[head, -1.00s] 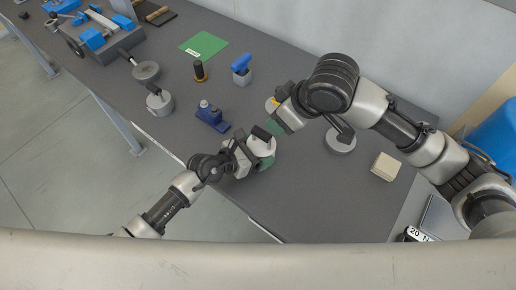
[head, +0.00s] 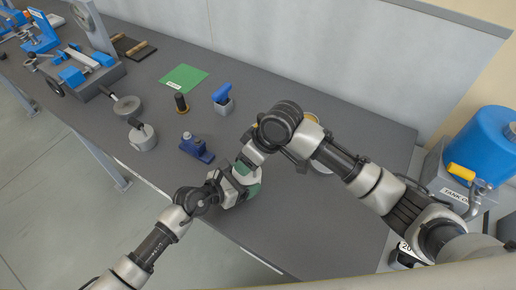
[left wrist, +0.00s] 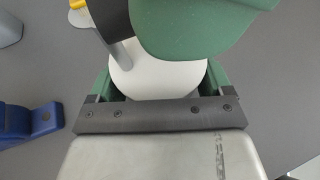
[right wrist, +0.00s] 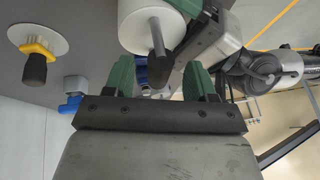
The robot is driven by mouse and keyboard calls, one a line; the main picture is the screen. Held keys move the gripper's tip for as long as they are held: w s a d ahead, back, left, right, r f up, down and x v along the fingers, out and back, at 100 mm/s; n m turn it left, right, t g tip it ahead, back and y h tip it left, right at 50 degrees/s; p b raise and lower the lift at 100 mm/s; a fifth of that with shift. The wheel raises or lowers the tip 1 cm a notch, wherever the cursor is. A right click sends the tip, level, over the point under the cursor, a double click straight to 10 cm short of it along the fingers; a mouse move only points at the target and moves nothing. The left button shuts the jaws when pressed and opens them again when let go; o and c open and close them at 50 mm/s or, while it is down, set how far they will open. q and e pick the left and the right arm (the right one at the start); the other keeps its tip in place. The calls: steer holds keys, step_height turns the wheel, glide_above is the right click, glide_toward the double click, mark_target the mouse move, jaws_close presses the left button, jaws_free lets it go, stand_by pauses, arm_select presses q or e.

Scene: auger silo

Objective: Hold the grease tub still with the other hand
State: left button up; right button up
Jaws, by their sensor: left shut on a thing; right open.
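The grease tub, a white round body (left wrist: 160,78), sits between the green fingers of my left gripper (left wrist: 158,85), which is shut on it. A dark handle-like part stands by its top. In the right wrist view the white tub (right wrist: 140,30) is just beyond my right gripper (right wrist: 160,80), with a grey rod and dark grip in front of it. In the head view my left gripper (head: 238,188) and right gripper (head: 247,163) are close together and mostly hide the tub.
A dark blue tool (head: 197,147), a blue-topped grey block (head: 222,100) and a dark-capped item (head: 181,103) stand left of the grippers. A green mat (head: 184,78) lies farther back. The table's right part (head: 330,225) is bare. A blue tank (head: 487,145) stands beyond it.

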steer(key=shift+x, duration=0.95)
jaws_close()
